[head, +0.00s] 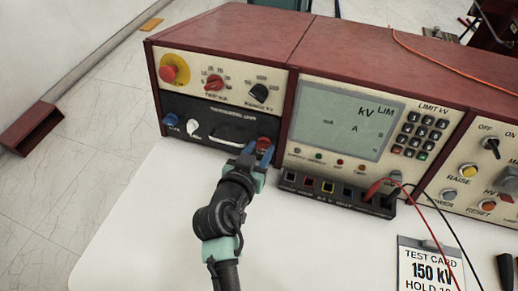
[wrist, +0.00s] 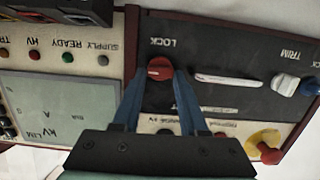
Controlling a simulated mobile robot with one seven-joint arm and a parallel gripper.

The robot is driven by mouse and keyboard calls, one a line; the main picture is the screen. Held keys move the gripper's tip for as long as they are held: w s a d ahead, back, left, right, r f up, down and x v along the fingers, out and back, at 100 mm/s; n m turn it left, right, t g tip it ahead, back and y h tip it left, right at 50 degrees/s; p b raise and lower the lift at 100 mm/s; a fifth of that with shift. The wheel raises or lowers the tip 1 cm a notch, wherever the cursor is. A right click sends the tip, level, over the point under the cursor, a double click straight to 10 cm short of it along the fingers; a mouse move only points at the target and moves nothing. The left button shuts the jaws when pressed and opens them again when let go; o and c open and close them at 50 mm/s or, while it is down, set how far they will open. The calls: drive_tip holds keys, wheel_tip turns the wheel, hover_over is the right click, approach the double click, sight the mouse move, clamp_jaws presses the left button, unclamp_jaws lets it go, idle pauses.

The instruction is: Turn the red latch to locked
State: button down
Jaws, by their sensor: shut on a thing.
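The red latch (head: 264,142) is at the right end of the black lower drawer panel (head: 208,128), on the left part of the console. My gripper (head: 259,152) reaches up to it from the front, its blue fingers shut on it. In the wrist view, which is upside down, the latch (wrist: 160,68) shows as a red knob between the fingertips of my gripper (wrist: 158,80). A LOCK label is printed beside it. The fingers and gripper body hide part of the latch, so I cannot tell its exact turn angle.
To the right are a display (head: 345,119) and a socket strip (head: 328,190) with red and black leads.

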drive_tip(key=n, duration=0.3)
drive_tip(key=shift+a+h, duration=0.15)
drive_tip(key=shift+h, duration=0.15)
drive_tip(key=n+h+p, duration=0.1)
drive_tip(key=n, duration=0.4)
drive_tip(key=shift+a+f, duration=0.1)
drive_tip(key=shift+a, duration=0.05)
drive_tip(key=n, duration=0.4)
drive_tip(key=shift+a+f+h, duration=0.1)
drive_tip(key=shift+f+h, duration=0.05)
drive_tip(key=shift+h, duration=0.25)
drive_tip(key=shift+f+n+t+p, duration=0.15)
drive_tip(key=shift+n+t+p, duration=0.25)
drive_tip(key=shift+n, duration=1.7)
drive_tip(key=c, duration=0.8)
unclamp_jaws()
drive_tip(key=shift+o, duration=0.4)
